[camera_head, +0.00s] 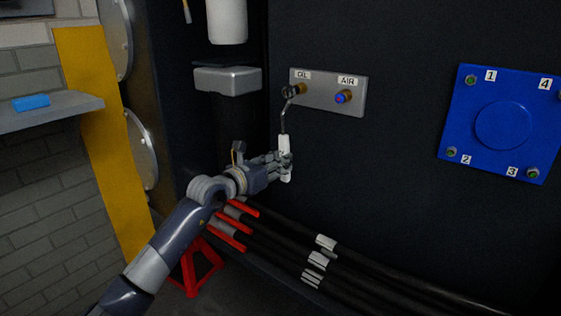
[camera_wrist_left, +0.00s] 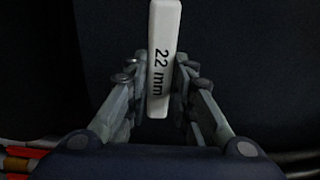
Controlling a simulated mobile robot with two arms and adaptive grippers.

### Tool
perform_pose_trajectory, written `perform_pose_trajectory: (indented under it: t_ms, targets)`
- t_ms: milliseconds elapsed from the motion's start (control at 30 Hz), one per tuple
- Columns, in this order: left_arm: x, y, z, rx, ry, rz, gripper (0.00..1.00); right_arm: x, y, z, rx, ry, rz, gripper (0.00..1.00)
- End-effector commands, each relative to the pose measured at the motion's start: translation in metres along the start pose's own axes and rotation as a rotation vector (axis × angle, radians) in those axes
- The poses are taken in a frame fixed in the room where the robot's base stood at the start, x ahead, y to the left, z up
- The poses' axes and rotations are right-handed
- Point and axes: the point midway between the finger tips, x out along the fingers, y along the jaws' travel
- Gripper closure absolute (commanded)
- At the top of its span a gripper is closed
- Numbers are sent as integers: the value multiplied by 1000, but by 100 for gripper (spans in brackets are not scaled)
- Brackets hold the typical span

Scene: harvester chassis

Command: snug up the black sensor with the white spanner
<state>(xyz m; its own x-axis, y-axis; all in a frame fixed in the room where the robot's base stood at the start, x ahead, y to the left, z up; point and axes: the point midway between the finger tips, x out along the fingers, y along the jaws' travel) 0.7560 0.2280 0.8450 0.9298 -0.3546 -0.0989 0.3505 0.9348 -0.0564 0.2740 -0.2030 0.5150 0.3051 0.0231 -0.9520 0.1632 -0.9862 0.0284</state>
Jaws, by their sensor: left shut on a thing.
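My left gripper (camera_head: 284,160) is shut on the white handle of the spanner (camera_head: 285,145). The handle also shows in the left wrist view (camera_wrist_left: 161,50), marked "22 mm", between the fingers of my left gripper (camera_wrist_left: 156,85). The spanner stands roughly upright, and its thin grey shank bends up to the OIL port. The black sensor (camera_head: 289,92) sits at the OIL port on a grey plate (camera_head: 325,97). The spanner's head is at the sensor, but I cannot tell whether it is seated around it. My right gripper is not in view.
A blue cover (camera_head: 480,135) with numbered bolts is at right. Black hoses (camera_head: 370,275) with red ends run below. A shelf (camera_head: 60,110) bears a blue block (camera_head: 31,103). A red stand (camera_head: 195,268) is lower left.

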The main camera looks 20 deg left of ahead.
Motion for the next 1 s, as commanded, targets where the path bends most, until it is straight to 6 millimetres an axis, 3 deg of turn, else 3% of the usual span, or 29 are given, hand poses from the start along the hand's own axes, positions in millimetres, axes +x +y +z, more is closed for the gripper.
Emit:
perform_pose_trajectory:
  t_ms: [167, 733, 1000]
  targets:
    - [-6, 0, 0, 0, -1, 1, 100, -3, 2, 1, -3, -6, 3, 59]
    - [-73, 0, -7, -1, 0, 0, 100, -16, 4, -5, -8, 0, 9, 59]
    - [-81, -1, -7, -1, -2, -1, 100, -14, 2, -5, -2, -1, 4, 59]
